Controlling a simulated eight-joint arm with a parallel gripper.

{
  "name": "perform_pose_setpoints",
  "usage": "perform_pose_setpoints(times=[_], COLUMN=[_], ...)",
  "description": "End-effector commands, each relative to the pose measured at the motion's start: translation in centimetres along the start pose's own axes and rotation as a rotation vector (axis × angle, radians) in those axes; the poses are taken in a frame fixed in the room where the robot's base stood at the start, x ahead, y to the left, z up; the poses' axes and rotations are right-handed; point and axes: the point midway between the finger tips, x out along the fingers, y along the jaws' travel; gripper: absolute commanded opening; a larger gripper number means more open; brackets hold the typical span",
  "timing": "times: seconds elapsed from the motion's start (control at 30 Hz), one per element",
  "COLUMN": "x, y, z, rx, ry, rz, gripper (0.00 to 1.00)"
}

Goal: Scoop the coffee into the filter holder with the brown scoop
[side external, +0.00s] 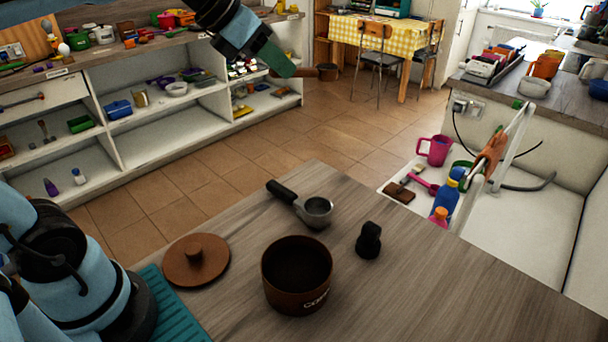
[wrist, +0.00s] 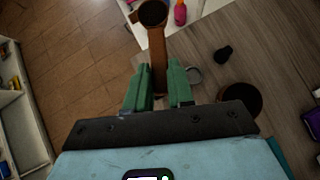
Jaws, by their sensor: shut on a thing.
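The brown scoop (side external: 327,72) is held by its handle in my gripper (side external: 288,72), high up near the top of the side view. In the wrist view the green fingers (wrist: 159,76) are closed around the scoop's handle, and its round bowl (wrist: 153,13) points away; I cannot tell what is in it. The filter holder (side external: 316,211), metal with a black handle, lies on the wooden counter. It shows partly behind the fingers in the wrist view (wrist: 194,74). The open brown coffee pot (side external: 290,296) stands in front of it, dark inside.
The pot's brown lid (side external: 196,260) lies left of the pot. A black tamper (side external: 369,240) stands right of the filter holder. A teal ribbed mat (side external: 172,305) is at the front left. A white basin with bottles (side external: 447,193) and a pink jug lies beyond the counter.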

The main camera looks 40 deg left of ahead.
Motion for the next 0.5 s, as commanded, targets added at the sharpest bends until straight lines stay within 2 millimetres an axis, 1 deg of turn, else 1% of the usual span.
perform_pose_setpoints(times=[0.17,0.5], x=[1.2,5.3], y=[0.3,0.5], z=[0.4,0.8], rx=[0.081,0.416], ry=[-0.003,-0.014], rz=[-0.083,-0.414], gripper=[0.00,0.00])
